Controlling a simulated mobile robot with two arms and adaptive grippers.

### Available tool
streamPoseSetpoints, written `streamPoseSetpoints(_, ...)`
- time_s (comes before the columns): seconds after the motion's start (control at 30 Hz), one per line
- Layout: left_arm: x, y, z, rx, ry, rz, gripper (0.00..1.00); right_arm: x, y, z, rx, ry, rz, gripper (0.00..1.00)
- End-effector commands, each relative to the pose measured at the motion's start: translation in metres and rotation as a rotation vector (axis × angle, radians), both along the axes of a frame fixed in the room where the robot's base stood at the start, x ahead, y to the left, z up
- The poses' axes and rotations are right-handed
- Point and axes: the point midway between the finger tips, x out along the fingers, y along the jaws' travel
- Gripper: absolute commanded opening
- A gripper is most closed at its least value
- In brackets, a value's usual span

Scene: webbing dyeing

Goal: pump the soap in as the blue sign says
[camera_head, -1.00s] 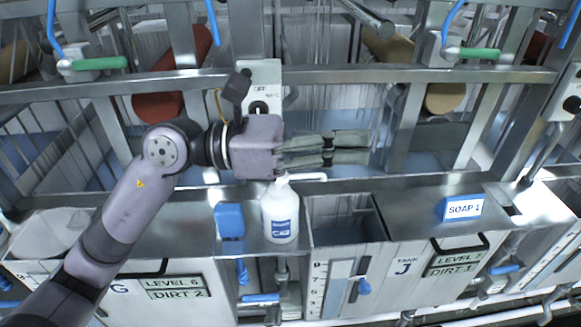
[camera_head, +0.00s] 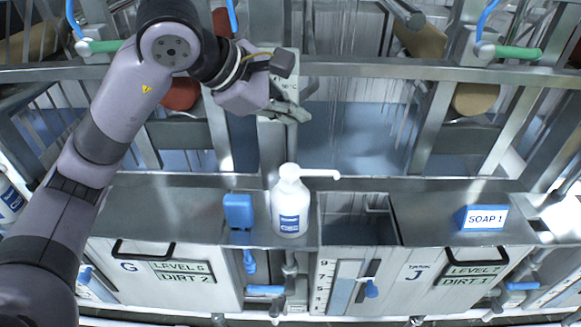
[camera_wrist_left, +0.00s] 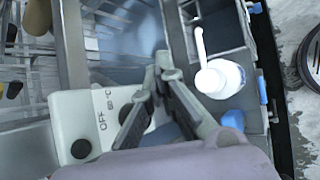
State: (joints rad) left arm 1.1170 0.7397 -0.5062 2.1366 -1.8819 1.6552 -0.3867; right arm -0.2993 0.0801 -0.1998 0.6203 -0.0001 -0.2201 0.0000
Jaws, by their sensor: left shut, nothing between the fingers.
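A white soap pump bottle (camera_head: 290,205) with a blue label stands upright on the metal ledge, its nozzle pointing right toward the open tank J (camera_head: 360,225). The bottle also shows from above in the left wrist view (camera_wrist_left: 218,78). The blue sign (camera_head: 481,218) reads "SOAP 1" and stands on the ledge right of the tank opening. My left gripper (camera_head: 298,112) is shut and empty, behind and above the bottle, apart from it. In the left wrist view its fingers (camera_wrist_left: 163,65) are together in front of the control box. My right gripper is not in view.
A blue block (camera_head: 238,211) sits left of the bottle. Tank G (camera_head: 165,265) is at left with "LEVEL 6" and "DIRT 2"; tank J carries "LEVEL 7" and "DIRT 1" labels. A metal rail (camera_head: 400,70) and a control box (camera_wrist_left: 85,125) are close to my gripper.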

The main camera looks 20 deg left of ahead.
Motion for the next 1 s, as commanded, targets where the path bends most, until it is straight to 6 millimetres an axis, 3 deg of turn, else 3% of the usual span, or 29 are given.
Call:
streamPoseSetpoints(0.27,0.0,-0.001,-0.015,-0.002,0.003,-0.002,0.0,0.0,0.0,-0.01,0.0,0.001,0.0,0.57)
streamPoseSetpoints(0.73,0.0,0.0,-0.08,-0.002,-0.001,-0.002,0.0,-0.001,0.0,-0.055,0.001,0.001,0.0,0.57)
streamPoseSetpoints(1.0,0.0,-0.001,-0.089,-0.002,0.0,-0.002,0.0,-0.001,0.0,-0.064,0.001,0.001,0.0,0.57)
